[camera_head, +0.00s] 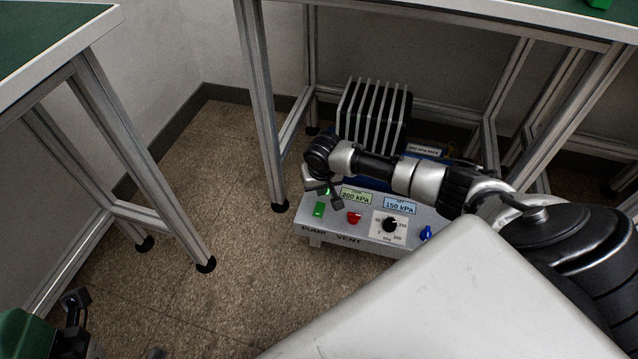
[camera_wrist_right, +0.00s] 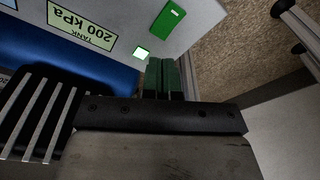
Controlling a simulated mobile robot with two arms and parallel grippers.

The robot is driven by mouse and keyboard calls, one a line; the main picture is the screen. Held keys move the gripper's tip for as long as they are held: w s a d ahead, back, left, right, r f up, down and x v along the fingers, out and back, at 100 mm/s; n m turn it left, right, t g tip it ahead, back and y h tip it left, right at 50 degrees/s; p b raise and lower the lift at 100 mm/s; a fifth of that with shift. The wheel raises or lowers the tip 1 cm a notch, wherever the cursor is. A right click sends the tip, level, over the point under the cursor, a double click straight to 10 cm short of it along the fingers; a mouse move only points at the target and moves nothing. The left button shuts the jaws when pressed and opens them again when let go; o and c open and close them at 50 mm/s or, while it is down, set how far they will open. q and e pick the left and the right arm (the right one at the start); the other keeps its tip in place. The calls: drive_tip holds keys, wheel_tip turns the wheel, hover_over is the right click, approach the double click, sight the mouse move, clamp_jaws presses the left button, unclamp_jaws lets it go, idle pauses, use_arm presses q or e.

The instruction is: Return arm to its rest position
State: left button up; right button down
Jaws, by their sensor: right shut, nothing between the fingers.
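My right arm reaches in from the right in the head view. Its gripper (camera_head: 330,190) hangs over the left end of a grey control panel (camera_head: 310,229), near the green PUMP button (camera_head: 319,209). In the right wrist view the gripper's green-padded fingers (camera_wrist_right: 163,75) are shut together with nothing between them. The PUMP button (camera_wrist_right: 165,21) and a lit indicator (camera_wrist_right: 142,53) lie just beyond the fingertips there. At the lower left of the head view, a dark part (camera_head: 75,310) seems to belong to my left arm; its jaw state does not show.
The panel has a red VENT button (camera_head: 354,217), a dial (camera_head: 389,225), a blue knob (camera_head: 426,233) and displays reading 200 kPa (camera_head: 356,196) and 150 kPa (camera_head: 399,205). A black finned unit (camera_head: 372,115) stands behind. Table legs (camera_head: 262,110) flank it; the floor left is clear.

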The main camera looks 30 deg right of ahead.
drive_tip(key=shift+r, duration=0.4)
